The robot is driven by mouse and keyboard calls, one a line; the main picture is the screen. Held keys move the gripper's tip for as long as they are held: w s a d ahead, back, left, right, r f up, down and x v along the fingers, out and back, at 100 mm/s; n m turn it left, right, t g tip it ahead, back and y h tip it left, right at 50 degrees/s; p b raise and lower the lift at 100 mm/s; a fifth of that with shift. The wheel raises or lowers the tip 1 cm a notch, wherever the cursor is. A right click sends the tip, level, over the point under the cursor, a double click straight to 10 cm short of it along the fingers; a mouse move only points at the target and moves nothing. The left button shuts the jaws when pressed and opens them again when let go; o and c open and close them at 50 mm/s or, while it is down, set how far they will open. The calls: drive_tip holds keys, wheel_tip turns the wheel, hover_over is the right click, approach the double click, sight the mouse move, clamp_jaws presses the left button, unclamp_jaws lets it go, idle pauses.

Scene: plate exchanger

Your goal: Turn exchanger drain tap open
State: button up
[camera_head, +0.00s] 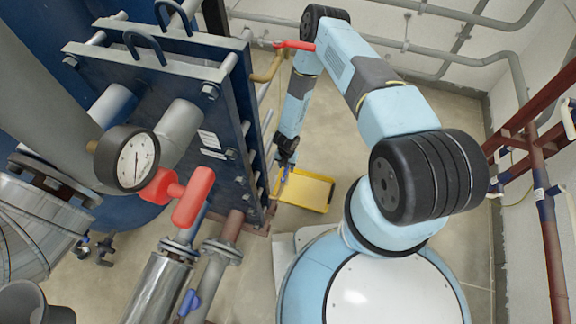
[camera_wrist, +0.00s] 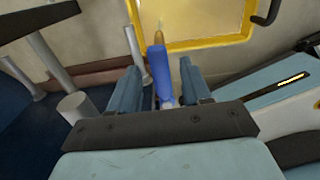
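The drain tap shows as a blue lever handle (camera_wrist: 160,72) between the two fingers of my gripper (camera_wrist: 161,82) in the wrist view. The fingers stand apart, with a visible gap on each side of the lever, so my gripper is open around it. The lever points away from the palm, over a yellow tray. In the head view my gripper (camera_head: 286,160) reaches down beside the exchanger's lower right edge, and a small bit of the blue lever (camera_head: 285,174) shows at its tip. The tap's body is mostly hidden.
The yellow tray (camera_head: 305,190) lies on the floor below my gripper. The blue plate exchanger (camera_head: 175,85) with tie bars stands to the left. A gauge (camera_head: 133,160), red handle (camera_head: 193,197) and another blue lever (camera_head: 188,303) are nearer.

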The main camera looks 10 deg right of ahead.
drive_tip(key=shift+r, duration=0.1)
drive_tip(key=shift+r, duration=0.25)
wheel_tip(320, 180, up, 13)
idle(0.6)
idle(0.4)
